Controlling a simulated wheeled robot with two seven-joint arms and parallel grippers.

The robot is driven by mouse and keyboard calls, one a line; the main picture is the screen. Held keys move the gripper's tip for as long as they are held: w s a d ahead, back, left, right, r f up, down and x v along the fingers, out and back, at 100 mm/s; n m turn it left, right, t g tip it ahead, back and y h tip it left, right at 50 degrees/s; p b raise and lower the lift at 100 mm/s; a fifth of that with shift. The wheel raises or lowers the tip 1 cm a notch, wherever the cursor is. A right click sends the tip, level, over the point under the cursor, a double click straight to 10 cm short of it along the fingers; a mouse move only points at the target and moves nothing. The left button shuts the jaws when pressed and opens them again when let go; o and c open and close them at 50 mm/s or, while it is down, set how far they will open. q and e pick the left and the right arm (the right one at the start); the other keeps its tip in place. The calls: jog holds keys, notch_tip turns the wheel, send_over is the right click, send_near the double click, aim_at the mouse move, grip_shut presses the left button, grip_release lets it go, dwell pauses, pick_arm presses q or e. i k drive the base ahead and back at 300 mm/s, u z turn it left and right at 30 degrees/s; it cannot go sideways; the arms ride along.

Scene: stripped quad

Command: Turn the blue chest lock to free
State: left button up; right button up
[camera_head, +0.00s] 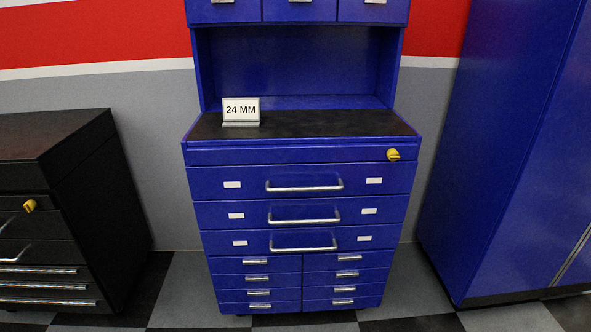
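The blue chest (297,220) stands upright in the middle of the head view, all its drawers looking closed. Its lock is a small yellow knob (393,155) at the right end of the top blue strip, above the first wide drawer. The knob looks slightly tilted, but at this size I cannot tell which lock position it marks. Neither of my grippers shows, and nothing touches the knob.
A black chest (60,215) with its own yellow knob (30,205) stands at the left. A tall blue cabinet (500,150) stands at the right. A "24 MM" sign (241,110) sits on the blue chest's dark top. Checkered floor (200,290) is clear in front.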

aim_at(393, 154)
jog(key=u, duration=0.3)
jog(key=i, duration=1.05)
jog(key=z, duration=0.5)
